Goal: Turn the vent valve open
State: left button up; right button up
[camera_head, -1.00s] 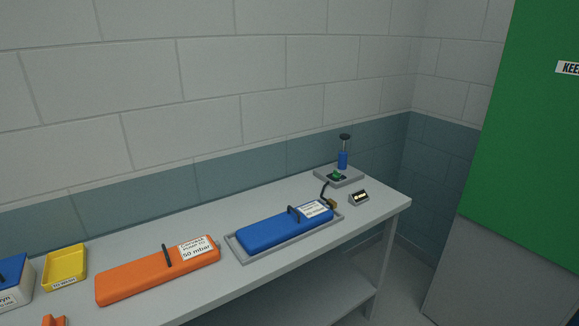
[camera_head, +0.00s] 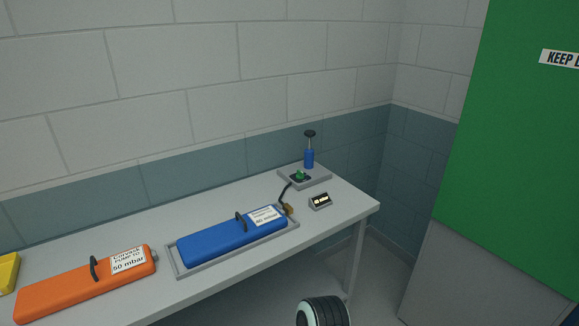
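A small green knob (camera_head: 300,175), which looks like the vent valve, sits on a black patch on the grey pump base (camera_head: 319,181) at the far right end of the bench. Its exact turn position is too small to tell. A blue hand pump (camera_head: 309,158) with a black top handle stands upright beside it. A dark hose runs from the base to a brass fitting (camera_head: 287,209) at the end of the blue case (camera_head: 220,240). Neither of my grippers is in view; only a black-and-white rounded part shows at the bottom edge.
The blue case lies in a grey tray (camera_head: 177,270) on the grey bench (camera_head: 345,207). A small display (camera_head: 320,201) stands right of the fitting. An orange case (camera_head: 80,287) and a yellow tray (camera_head: 8,272) are at left. A green panel (camera_head: 510,150) stands at right.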

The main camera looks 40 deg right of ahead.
aim_at(300, 175)
jog(key=l+u, duration=0.15)
jog(key=l, duration=0.4)
jog(key=k+l+u, duration=0.15)
jog(key=l, duration=0.7)
jog(key=k+l, duration=0.15)
jog(key=l, duration=0.2)
jog(key=l+u, duration=0.1)
jog(key=l, duration=0.3)
jog(key=k, duration=0.05)
